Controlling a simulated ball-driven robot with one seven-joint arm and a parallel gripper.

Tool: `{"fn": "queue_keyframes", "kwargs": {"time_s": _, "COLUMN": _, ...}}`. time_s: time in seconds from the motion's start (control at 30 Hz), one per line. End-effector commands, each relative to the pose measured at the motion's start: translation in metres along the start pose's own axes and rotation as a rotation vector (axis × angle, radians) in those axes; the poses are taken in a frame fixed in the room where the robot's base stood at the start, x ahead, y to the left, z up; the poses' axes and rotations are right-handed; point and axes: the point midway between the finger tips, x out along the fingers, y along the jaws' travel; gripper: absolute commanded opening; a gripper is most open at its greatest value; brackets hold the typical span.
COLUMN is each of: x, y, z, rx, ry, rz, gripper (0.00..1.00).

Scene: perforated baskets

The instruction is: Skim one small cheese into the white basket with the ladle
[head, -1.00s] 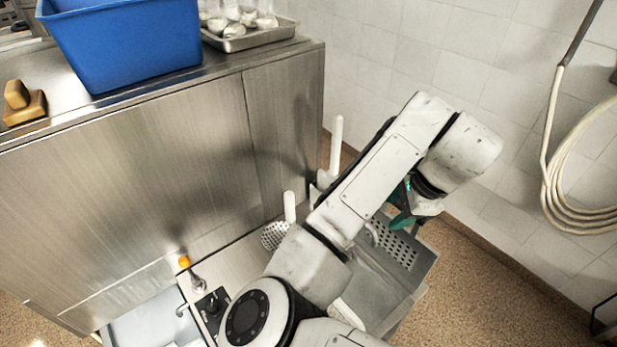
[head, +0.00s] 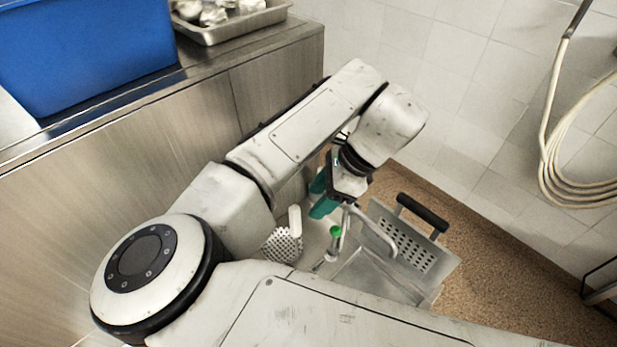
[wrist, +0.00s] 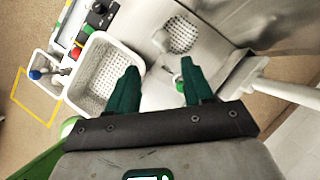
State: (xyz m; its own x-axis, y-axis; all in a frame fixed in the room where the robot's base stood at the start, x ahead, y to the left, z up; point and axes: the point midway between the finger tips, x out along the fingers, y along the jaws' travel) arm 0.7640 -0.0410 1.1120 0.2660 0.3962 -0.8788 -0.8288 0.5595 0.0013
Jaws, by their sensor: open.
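The ladle shows in the head view as a perforated metal bowl (head: 283,243) with a short white handle (head: 295,220), at rest beside the sink. Its round perforated bowl also shows in the wrist view (wrist: 180,35), ahead of the fingertips. The white basket (wrist: 78,98) is in the wrist view to the left, with a perforated bottom; it looks empty. My arm hides it in the head view. My gripper (head: 323,195) has teal fingers and is open and empty above the sink area; its fingers (wrist: 158,88) stand apart in the wrist view. I cannot make out a small cheese near the ladle.
A green-topped tap (head: 335,234) and a metal basin with a perforated panel (head: 415,250) lie close to my gripper. A blue crate (head: 90,50) and a tray of whitish pieces (head: 232,28) stand on the steel counter. A hose hangs on the right wall (head: 550,130).

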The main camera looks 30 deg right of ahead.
Motion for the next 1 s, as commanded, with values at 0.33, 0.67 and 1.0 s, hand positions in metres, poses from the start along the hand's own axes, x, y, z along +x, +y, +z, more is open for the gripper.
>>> {"fn": "queue_keyframes", "kwargs": {"time_s": 0.33, "x": 0.024, "y": 0.001, "z": 0.001, "rx": 0.001, "ry": -0.003, "rz": 0.005, "gripper": 0.51}}
{"fn": "queue_keyframes", "kwargs": {"time_s": 0.67, "x": 0.080, "y": 0.001, "z": -0.001, "rx": -0.001, "ry": -0.002, "rz": 0.003, "gripper": 0.51}}
{"fn": "queue_keyframes", "kwargs": {"time_s": 1.0, "x": 0.101, "y": 0.001, "z": 0.001, "rx": 0.001, "ry": -0.002, "rz": 0.002, "gripper": 0.51}}
